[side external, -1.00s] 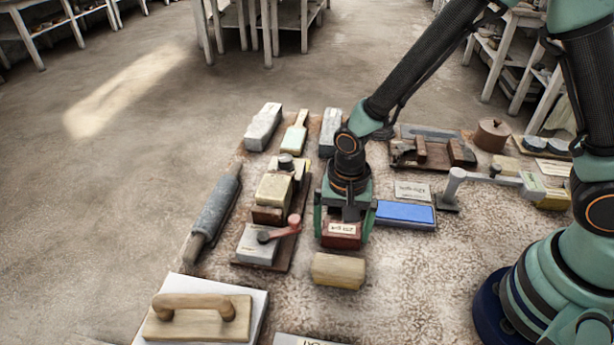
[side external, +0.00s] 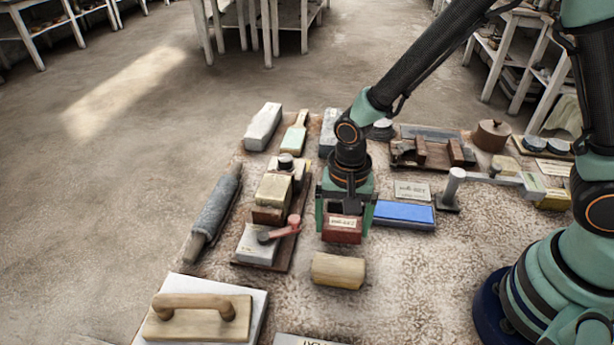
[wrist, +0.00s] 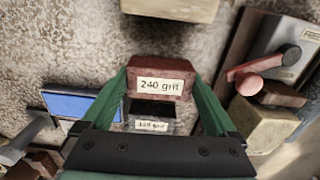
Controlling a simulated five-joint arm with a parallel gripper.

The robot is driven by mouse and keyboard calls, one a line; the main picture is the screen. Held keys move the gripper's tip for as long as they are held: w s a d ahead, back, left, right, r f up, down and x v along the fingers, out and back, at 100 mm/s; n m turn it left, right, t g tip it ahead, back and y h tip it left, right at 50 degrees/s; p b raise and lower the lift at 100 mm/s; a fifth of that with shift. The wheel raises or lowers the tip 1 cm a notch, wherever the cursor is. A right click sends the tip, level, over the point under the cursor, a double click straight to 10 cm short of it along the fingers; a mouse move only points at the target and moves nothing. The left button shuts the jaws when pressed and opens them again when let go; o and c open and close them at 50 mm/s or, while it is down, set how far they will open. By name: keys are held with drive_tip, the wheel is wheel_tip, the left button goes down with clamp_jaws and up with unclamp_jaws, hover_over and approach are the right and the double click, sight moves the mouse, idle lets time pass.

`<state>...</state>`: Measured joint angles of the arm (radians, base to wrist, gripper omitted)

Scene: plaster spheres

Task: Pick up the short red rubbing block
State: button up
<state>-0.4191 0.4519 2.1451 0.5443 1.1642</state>
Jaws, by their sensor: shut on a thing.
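In the wrist view the fingers of my gripper (wrist: 162,88) flank the block. The block looks slightly above the table, though its underside is hidden.
A tan wooden block (side external: 338,270) lies just in front. A blue stone (side external: 404,214) is close on the right. A board with a clamp and red lever (side external: 290,226) stands close on the left. A wooden float (side external: 197,318) lies at front left.

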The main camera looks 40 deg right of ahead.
sight(342, 222)
wheel_tip(342, 222, up, 18)
drive_tip(key=shift+r, duration=0.15)
drive_tip(key=o, duration=1)
drive_tip(key=c, duration=0.8)
drive_tip(key=w+a+f, duration=0.4)
drive_tip(key=w+a, duration=0.3)
drive_tip(key=w, duration=0.4)
drive_tip(key=shift+w+a+f, duration=0.1)
drive_tip(key=shift+w+f, duration=0.05)
drive_tip(key=shift+f, duration=3.2)
